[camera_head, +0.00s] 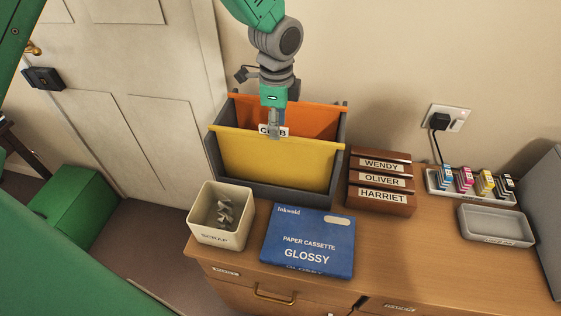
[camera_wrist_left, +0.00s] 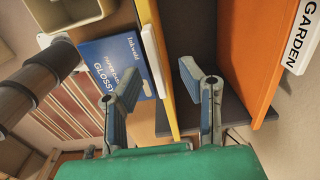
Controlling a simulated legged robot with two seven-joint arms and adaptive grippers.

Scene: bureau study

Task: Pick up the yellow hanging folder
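The yellow hanging folder (camera_head: 280,163) hangs upright at the front of a grey file box (camera_head: 213,160), with a partly covered white tab on its top edge. Its edge also shows in the left wrist view (camera_wrist_left: 157,65). My left gripper (camera_head: 274,133) points down at the folder's top edge, covering part of the tab. In the left wrist view my left gripper (camera_wrist_left: 160,88) is open, with one finger on each side of the yellow folder and visible gaps between. My right gripper is not in view.
An orange folder (camera_head: 310,120) with a GARDEN tab (camera_wrist_left: 303,35) hangs behind. A scrap bin (camera_head: 222,235) and blue paper cassette box (camera_head: 308,240) stand in front. Wooden name blocks (camera_head: 382,182), ink cartridges (camera_head: 465,178) and a grey tray (camera_head: 495,226) are right.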

